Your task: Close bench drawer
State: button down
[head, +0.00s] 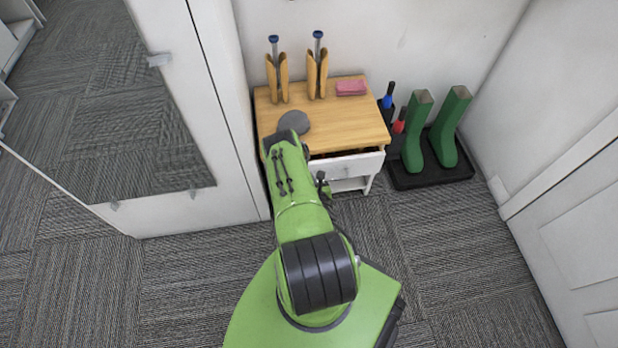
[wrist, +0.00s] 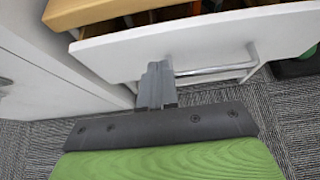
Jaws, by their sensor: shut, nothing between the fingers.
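The small bench (head: 350,115) has a wooden top and stands against the back wall. Its drawer (head: 345,165) has a white front and is partly open; a dark gap shows behind the front. The drawer front also fills the upper part of the wrist view (wrist: 120,52), with a metal bar handle (wrist: 220,68) on it. My gripper (wrist: 157,68) is shut and empty. Its fingertips are at the drawer front, just left of the handle; I cannot tell whether they touch it. In the head view my arm hides part of the drawer and bench.
On the bench top are a grey disc (head: 294,122), a pink block (head: 351,88) and two wooden holders (head: 277,80). Green boots (head: 415,135) stand on a black tray (head: 430,180) to the right. A white mirrored cabinet (head: 190,60) stands close on the left.

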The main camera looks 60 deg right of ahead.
jog(key=w+d, duration=0.3)
jog(key=shift+w+d+f, duration=0.1)
jog(key=shift+d+f, duration=0.1)
jog(key=shift+d, duration=0.1)
jog(key=shift+w+d, duration=0.85)
jog(key=shift+d, duration=0.1)
jog(key=shift+a, duration=0.1)
